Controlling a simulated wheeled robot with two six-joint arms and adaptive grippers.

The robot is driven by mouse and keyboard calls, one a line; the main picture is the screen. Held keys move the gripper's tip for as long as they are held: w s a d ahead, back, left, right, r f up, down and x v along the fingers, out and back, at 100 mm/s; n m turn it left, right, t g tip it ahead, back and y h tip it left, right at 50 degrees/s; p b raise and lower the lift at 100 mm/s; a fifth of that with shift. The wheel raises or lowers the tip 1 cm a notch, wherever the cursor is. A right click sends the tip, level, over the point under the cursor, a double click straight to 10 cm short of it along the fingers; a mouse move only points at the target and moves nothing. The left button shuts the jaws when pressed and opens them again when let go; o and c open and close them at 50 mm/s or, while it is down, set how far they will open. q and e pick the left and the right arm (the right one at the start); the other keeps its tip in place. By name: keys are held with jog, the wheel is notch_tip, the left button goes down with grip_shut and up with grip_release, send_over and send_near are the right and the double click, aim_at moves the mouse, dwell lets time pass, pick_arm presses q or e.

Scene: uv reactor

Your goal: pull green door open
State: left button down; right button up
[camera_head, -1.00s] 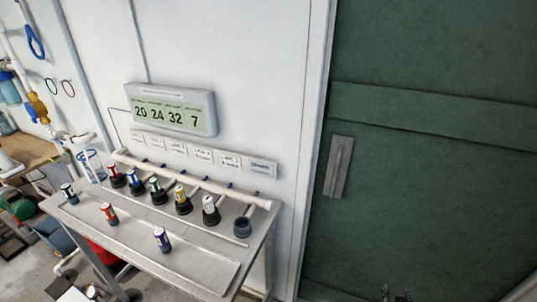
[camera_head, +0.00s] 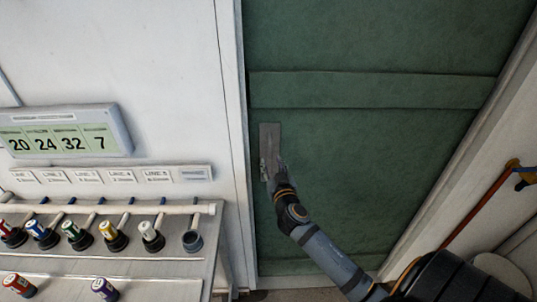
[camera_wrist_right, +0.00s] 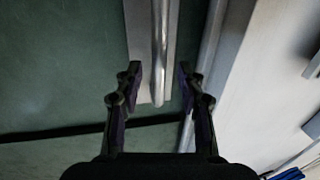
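The green door (camera_head: 370,150) stands closed in its white frame in the head view. Its grey handle plate (camera_head: 270,140) is near the door's left edge. My right gripper (camera_head: 269,170) is at the lower part of this plate, its fingertips small and partly merged with it. In the right wrist view my right gripper (camera_wrist_right: 158,82) is open, with one finger on each side of the metal handle bar (camera_wrist_right: 159,45). The fingers appear apart from the bar. The green door (camera_wrist_right: 60,60) fills the left of that view. My left gripper is not in view.
A metal table (camera_head: 150,270) with several coloured-cap bottles and a pipe rack stands at the left. A display panel (camera_head: 65,132) hangs on the white wall above it. A red bar (camera_head: 480,208) shows at the right.

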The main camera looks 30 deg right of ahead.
aim_at(271, 160)
jog(key=shift+p+x, duration=0.3)
jog(key=shift+x, duration=1.4)
grip_shut()
